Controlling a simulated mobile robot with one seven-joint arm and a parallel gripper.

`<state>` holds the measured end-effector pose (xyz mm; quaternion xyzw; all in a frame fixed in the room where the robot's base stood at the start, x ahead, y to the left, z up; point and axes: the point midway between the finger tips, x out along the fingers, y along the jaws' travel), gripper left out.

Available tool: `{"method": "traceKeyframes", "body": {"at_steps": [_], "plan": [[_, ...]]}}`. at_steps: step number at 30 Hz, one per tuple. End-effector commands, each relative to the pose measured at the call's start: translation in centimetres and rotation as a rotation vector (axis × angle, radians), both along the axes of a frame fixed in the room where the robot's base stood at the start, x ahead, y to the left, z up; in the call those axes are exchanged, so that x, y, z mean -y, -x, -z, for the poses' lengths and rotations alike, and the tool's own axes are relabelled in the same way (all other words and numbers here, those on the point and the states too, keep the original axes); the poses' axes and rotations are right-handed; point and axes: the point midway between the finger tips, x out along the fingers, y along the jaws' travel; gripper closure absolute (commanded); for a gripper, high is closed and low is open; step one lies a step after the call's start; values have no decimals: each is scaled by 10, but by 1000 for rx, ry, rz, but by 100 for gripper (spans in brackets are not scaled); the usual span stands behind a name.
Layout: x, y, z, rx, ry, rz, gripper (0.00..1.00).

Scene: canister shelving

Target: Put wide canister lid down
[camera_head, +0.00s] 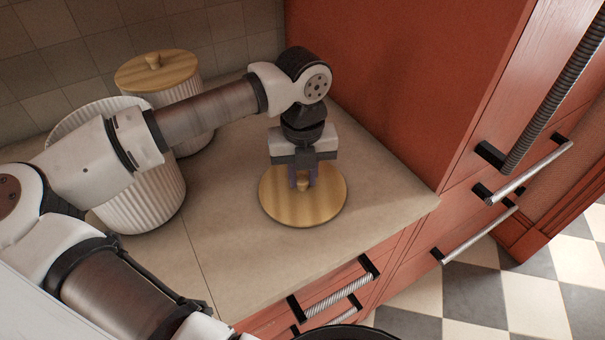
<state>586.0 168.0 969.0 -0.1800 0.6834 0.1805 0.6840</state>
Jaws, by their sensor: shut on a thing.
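The wide canister lid (303,206) is a round wooden disc with a small knob on top. It lies flat at the countertop surface, right of the canisters; I cannot tell whether it touches the counter. My gripper (303,181) points down over the lid's middle and is shut on its knob. A wide white ribbed canister (150,203) stands without a lid at the left, partly hidden behind my arm. Its inside is mostly hidden.
A second white ribbed canister with a wooden lid (160,72) stands at the back by the tiled wall. The beige countertop (235,255) is clear around the lid. A red cabinet side (370,90) rises close behind and right. Drawers with metal handles (340,290) are below the front edge.

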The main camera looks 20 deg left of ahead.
Motion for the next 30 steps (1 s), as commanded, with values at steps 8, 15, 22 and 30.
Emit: {"method": "traceKeyframes", "body": {"at_steps": [8,15,22,30], "plan": [[0,0,3,0,0,0,65],[0,0,3,0,0,0,55],[0,0,-3,-1,0,0,55],[-1,-1,-51,2,-2,-2,55]]}}
